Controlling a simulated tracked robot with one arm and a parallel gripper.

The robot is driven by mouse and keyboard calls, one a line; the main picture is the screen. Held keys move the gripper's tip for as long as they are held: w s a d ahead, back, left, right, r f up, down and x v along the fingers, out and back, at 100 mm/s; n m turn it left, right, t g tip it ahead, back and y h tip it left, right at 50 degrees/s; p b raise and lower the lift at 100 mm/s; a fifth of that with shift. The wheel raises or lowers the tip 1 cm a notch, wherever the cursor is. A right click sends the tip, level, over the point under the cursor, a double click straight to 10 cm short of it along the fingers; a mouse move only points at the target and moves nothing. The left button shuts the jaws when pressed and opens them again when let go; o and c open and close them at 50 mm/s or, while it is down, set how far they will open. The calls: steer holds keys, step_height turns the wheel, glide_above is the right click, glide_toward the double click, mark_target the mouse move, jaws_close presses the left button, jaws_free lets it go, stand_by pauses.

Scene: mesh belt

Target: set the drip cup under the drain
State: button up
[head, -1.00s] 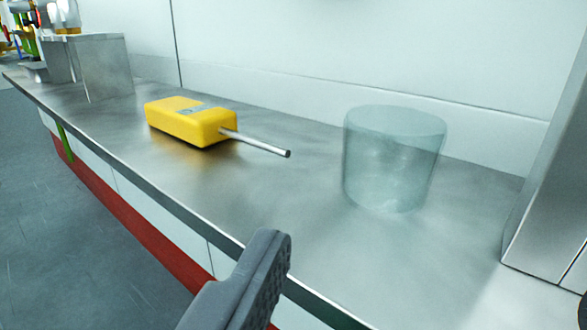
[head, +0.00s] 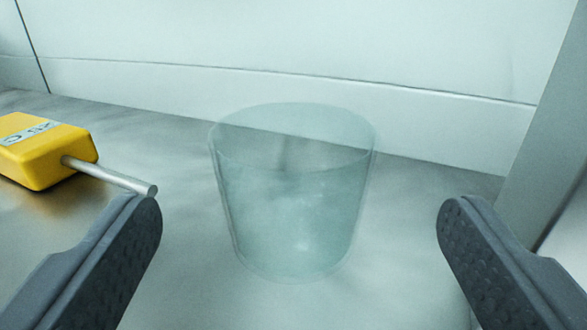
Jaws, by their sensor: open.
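A clear, slightly green drip cup (head: 290,215) stands upright on the metal counter, near the middle of the view. It tapers toward its base and looks empty. My gripper (head: 300,215) is open, with one dark grey finger at the left and one at the right. The cup stands beyond the fingertips, between them in the picture, with clear space on both sides. Neither finger appears to touch it. I cannot make out a drain in this view.
A yellow box-shaped device (head: 45,150) with a metal rod (head: 110,176) lies at the left; the rod's tip shows just above the left fingertip. A metal post (head: 545,130) rises at the right. A pale wall (head: 280,50) closes off the back. The counter (head: 190,245) around the cup is bare.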

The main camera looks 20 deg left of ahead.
mark_target(290, 214)
steer(key=x, duration=0.2)
steer(key=b+x, duration=0.1)
steer(key=shift+w+a+f, duration=0.1)
steer(key=shift+a+f, duration=0.1)
steer(key=shift+f, duration=0.05)
steer(key=shift+x, duration=0.9)
steer(key=c, duration=1.1)
steer(key=shift+c, duration=0.2)
steer(key=shift+r, duration=0.2)
